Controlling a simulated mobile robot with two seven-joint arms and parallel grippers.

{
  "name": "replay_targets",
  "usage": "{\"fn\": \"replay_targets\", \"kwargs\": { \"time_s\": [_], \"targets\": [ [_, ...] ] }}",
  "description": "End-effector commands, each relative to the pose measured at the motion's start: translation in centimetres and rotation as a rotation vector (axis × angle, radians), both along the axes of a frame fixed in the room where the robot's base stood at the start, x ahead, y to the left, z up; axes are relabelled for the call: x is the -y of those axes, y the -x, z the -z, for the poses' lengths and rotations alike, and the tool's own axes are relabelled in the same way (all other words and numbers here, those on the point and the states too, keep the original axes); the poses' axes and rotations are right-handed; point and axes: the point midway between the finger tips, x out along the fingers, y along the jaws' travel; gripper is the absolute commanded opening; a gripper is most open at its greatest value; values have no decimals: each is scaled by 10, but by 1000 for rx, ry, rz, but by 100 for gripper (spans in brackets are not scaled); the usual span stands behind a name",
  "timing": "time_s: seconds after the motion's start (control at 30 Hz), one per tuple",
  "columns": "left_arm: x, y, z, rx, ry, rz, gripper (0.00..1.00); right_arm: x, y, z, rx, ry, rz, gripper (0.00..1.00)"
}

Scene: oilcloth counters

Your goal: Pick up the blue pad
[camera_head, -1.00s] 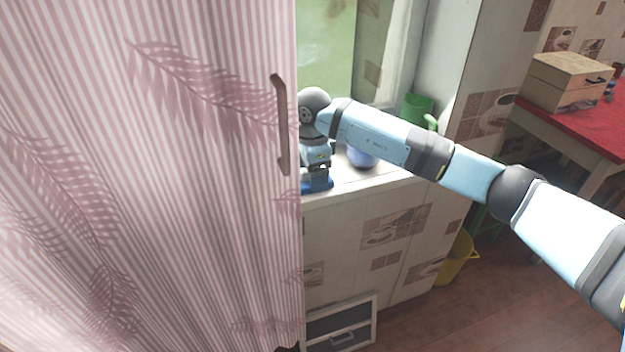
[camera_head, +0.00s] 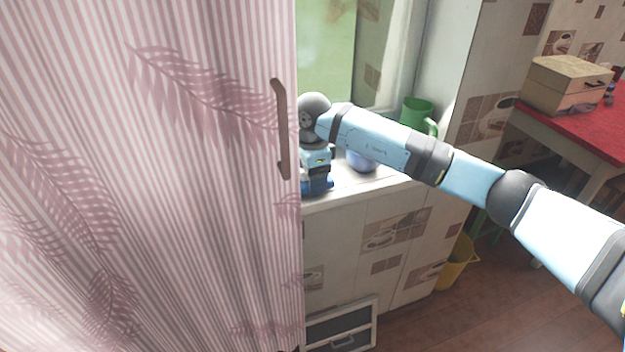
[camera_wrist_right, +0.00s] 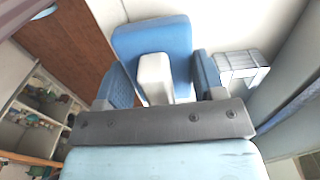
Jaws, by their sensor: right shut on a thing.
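The blue pad (camera_wrist_right: 152,38) shows in the right wrist view as a rounded blue slab with a pale grey block (camera_wrist_right: 154,76) on its near side. My right gripper (camera_wrist_right: 160,72) has one blue finger on each side of that block and is shut on the pad. In the head view the right gripper (camera_head: 318,176) points down at the left end of the white counter. Blue of the pad (camera_head: 322,187) shows low there, mostly hidden by the gripper. I cannot tell whether the pad still touches the counter. My left gripper is not in view.
A striped pink cabinet door (camera_head: 150,180) with a handle (camera_head: 280,125) stands close to the left of the gripper. A blue-violet round item (camera_head: 361,160) and a green mug (camera_head: 416,112) stand on the counter (camera_head: 385,183). A window is behind.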

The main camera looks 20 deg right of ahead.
Motion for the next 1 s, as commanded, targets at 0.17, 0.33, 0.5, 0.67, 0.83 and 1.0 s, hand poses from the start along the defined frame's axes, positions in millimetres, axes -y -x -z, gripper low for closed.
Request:
{"fn": "replay_targets", "kwargs": {
  "time_s": [0.17, 0.33, 0.5, 0.67, 0.83, 1.0],
  "targets": [
    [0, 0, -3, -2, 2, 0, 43, 0, -1, -36, 6, 0, 0, 40],
    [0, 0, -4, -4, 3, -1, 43, 1, -1, -87, 7, 0, 0, 40],
    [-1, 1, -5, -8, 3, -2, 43, 0, -1, -134, 5, 0, 1, 40],
    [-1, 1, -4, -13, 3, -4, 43, 0, -1, -165, 4, 1, 0, 40],
    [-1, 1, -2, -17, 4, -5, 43, 0, 0, -183, 2, 1, 0, 40],
    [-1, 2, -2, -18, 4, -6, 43, 0, 0, -188, 1, 1, 0, 40]
  ]
}}
